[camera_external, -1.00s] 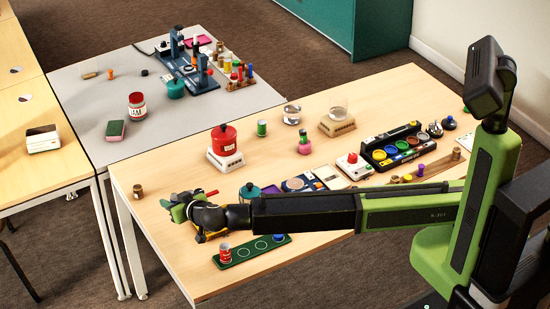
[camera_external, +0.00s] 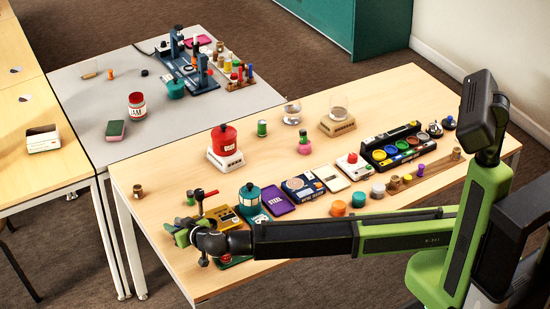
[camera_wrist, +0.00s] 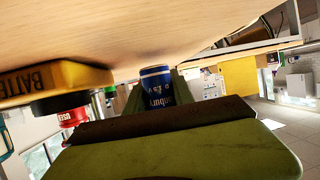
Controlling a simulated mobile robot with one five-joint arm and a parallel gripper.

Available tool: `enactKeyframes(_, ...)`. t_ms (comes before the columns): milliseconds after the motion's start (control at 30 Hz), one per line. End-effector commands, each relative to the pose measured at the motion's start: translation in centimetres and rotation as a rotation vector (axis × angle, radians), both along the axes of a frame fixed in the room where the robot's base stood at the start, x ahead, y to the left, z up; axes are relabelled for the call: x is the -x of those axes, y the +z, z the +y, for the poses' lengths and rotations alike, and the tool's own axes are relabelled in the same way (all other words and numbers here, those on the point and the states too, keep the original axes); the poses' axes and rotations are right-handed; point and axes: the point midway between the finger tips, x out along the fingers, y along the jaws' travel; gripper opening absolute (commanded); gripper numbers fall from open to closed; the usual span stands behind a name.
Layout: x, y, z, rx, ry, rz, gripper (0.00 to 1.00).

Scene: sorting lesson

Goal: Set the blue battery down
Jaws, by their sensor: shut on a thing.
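The blue battery (camera_wrist: 157,90), with white bands and lettering, is in the wrist view, where the picture is upside down. My gripper (camera_wrist: 157,102) is shut around it, with green fingers at both sides. In the external view my gripper (camera_external: 181,233) is low over the near left part of the wooden table (camera_external: 165,205); the battery cannot be made out there. I cannot tell whether its end touches the table. A yellow box lettered BATTERY (camera_wrist: 55,80) is beside it in the wrist view.
The yellow box (camera_external: 222,216) stands just behind my gripper, near a red-handled lever (camera_external: 204,193). A green strip (camera_external: 236,262) is mostly hidden under my arm. The table's left end is fairly clear.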

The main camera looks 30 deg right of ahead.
Motion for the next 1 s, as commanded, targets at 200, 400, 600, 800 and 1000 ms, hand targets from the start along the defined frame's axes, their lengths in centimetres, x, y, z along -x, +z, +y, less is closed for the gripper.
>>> enactKeyframes(200, 0.0, -0.7, 0.0, 0.0, 0.0, 0.0, 0.0)
enactKeyframes(400, 0.0, -1.3, 0.0, 0.0, 0.0, 0.0, 0.0)
enactKeyframes(600, 0.0, -1.2, 0.0, 0.001, -0.001, 0.001, 0.41)
enactKeyframes(800, 0.0, -1.2, -0.1, 0.002, 0.0, 0.001, 0.51)
enactKeyframes(1000, 0.0, -1.0, -0.1, 0.003, -0.001, 0.001, 0.51)
